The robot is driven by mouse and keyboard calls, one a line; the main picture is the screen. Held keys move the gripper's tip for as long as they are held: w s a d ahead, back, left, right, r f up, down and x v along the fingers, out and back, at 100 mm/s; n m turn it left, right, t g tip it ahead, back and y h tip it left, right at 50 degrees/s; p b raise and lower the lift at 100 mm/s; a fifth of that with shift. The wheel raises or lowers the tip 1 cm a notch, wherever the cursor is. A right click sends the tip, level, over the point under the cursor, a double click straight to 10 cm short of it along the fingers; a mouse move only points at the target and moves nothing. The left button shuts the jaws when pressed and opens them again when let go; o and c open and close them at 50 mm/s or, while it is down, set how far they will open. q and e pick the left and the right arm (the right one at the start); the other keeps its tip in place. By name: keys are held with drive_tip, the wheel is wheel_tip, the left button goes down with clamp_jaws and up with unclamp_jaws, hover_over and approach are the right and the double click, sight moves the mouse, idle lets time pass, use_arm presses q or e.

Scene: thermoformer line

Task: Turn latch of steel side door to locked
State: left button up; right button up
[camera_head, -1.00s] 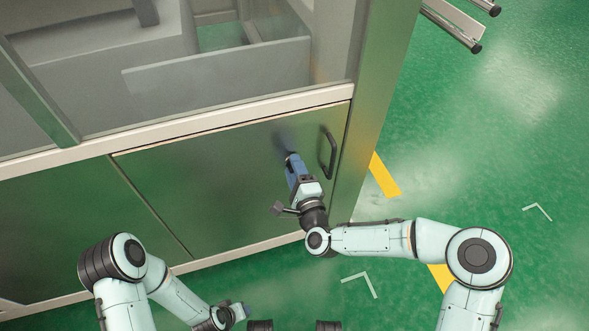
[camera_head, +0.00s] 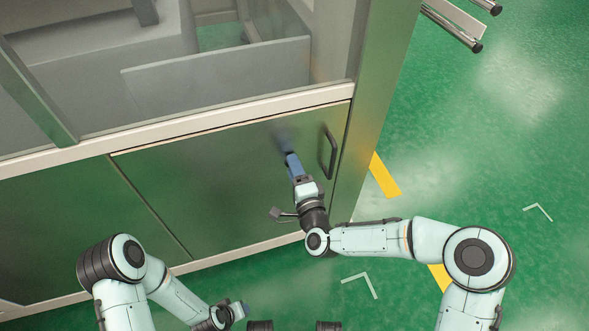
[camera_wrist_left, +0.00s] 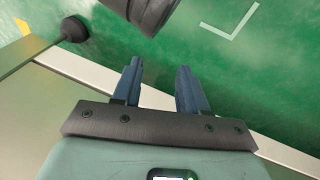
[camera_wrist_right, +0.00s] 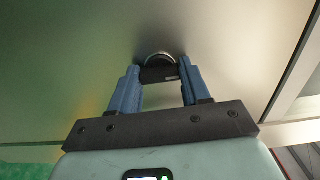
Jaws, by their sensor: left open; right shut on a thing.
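The steel side door (camera_head: 220,190) is a flat metal panel, flush in its frame. Its latch (camera_wrist_right: 160,73) is a small black turn piece in front of a round silver collar, seen in the right wrist view. My right gripper (camera_wrist_right: 158,68) is shut on the latch, with one blue fingertip at each side. In the head view my right gripper (camera_head: 289,156) reaches the door left of the handle and hides the latch. I cannot tell whether the latch is at locked. My left gripper (camera_wrist_left: 158,68) is open and empty, low in front of the machine.
A dark bar handle (camera_head: 328,153) stands out from the door close to the right gripper. A pale ledge (camera_head: 200,119) runs above the door, below the machine's window area. The green floor (camera_head: 480,140) to the right is open, with a yellow stripe (camera_head: 384,176).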

drive_tip(key=o, duration=1.1)
drive_tip(key=shift+d, duration=0.1)
drive_tip(key=shift+c, duration=0.2)
use_arm(q)
drive_tip(key=s+r+p, duration=0.1)
drive_tip(key=s+d, duration=0.1)
drive_tip(key=shift+s+d+r+g+p, duration=0.2)
drive_tip(key=shift+s+r+g+p, duration=0.15)
drive_tip(key=shift+g, duration=0.05)
use_arm(e)
drive_tip(key=v, duration=1.3)
drive_tip(key=shift+s, duration=0.15)
